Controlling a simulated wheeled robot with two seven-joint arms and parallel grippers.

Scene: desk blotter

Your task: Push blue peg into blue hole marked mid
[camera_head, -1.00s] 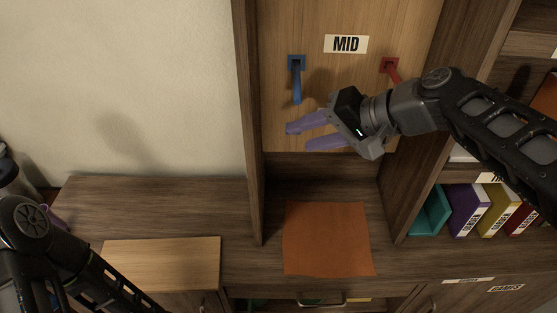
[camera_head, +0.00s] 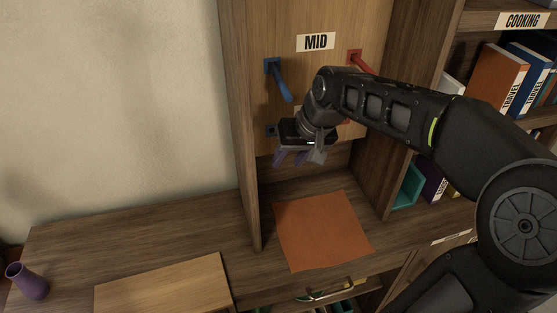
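The blue peg (camera_head: 283,85) sticks out of a blue square mount on the upright wooden panel, left of and below the MID sign (camera_head: 315,41). A second blue square (camera_head: 270,131) with a dark middle sits lower on the panel, just left of my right gripper. My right gripper (camera_head: 290,158) is below the peg, in front of the panel's lower edge, pointing down. Its purple fingers look spread and empty; the peg is clear of them. My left gripper is out of view.
A red peg (camera_head: 361,61) sticks out right of the sign; my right arm covers part of the panel below it. An orange sheet (camera_head: 322,231) lies on the desk. A wooden board (camera_head: 165,285) and purple vase (camera_head: 27,281) are at left. Shelves with books (camera_head: 490,80) stand at right.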

